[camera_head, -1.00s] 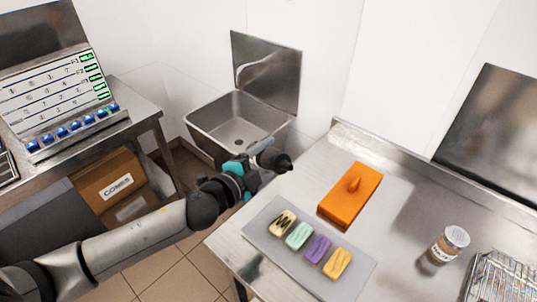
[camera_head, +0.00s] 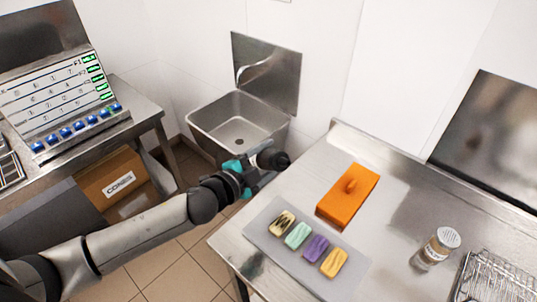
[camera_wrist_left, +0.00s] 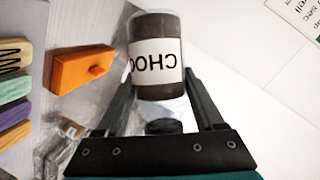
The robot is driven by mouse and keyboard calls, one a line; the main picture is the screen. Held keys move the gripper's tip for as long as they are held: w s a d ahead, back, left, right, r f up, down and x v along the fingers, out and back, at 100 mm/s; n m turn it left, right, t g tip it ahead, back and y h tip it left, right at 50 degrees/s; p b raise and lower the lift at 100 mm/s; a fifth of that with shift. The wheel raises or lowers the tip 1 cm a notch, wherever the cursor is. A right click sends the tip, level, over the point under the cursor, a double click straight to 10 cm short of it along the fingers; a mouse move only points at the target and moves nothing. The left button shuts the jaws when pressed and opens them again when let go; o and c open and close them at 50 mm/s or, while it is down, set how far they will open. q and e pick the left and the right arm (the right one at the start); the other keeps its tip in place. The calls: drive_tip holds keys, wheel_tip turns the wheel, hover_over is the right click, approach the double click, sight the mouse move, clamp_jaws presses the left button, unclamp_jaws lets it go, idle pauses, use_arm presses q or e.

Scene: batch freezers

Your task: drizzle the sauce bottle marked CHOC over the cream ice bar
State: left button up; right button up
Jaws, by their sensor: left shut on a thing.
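The brown sauce bottle marked CHOC (camera_wrist_left: 157,85) is between the fingers of my left gripper (camera_wrist_left: 160,108) in the left wrist view, its label readable there. In the head view the left gripper (camera_head: 262,165) is shut on the dark bottle (camera_head: 272,159), tilted, to the left of the orange block and beyond the bars' mat. The cream ice bar (camera_head: 281,223) has dark streaks on its top and lies at the left end of the row on the grey mat (camera_head: 335,284). In the wrist view it shows at the left edge (camera_wrist_left: 14,60). My right gripper is out of view.
Mint (camera_head: 298,235), purple (camera_head: 316,248) and yellow (camera_head: 334,263) bars lie beside the cream bar. An orange block with a knob (camera_head: 347,197) stands behind them. A labelled jar (camera_head: 438,247) and wire rack (camera_head: 487,279) are at right. A sink (camera_head: 240,120) is behind.

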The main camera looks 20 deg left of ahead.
sight(269, 163)
use_arm(q)
drive_tip(key=shift+r+n+g+h+p, duration=0.4)
drive_tip(key=shift+r+n+p, duration=0.5)
drive_tip(key=shift+p, duration=1.45)
drive_tip(key=n, duration=0.1)
drive_tip(key=n+g+h, duration=0.1)
drive_tip(key=shift+r+n, duration=0.3)
drive_tip(key=shift+r, duration=0.1)
drive_tip(key=n+g+h, duration=0.1)
drive_tip(key=r+n, duration=0.1)
drive_tip(key=n, duration=0.1)
drive_tip(key=shift+g+h, duration=0.4)
drive_tip(key=shift+s+d+f, duration=0.1)
drive_tip(key=shift+s+d, duration=0.2)
drive_tip(key=shift+s, duration=0.4)
drive_tip(key=shift+s+d+r, duration=0.1)
drive_tip(key=shift+s+d, duration=0.2)
drive_tip(key=shift+s, duration=0.4)
drive_tip(key=shift+s+d+f, duration=0.1)
drive_tip(key=shift+s+d, duration=0.2)
drive_tip(key=shift+s, duration=0.4)
drive_tip(key=s+d, duration=0.3)
drive_tip(key=s, duration=0.6)
drive_tip(key=shift+s+d, duration=0.35)
drive_tip(key=shift+s, duration=0.05)
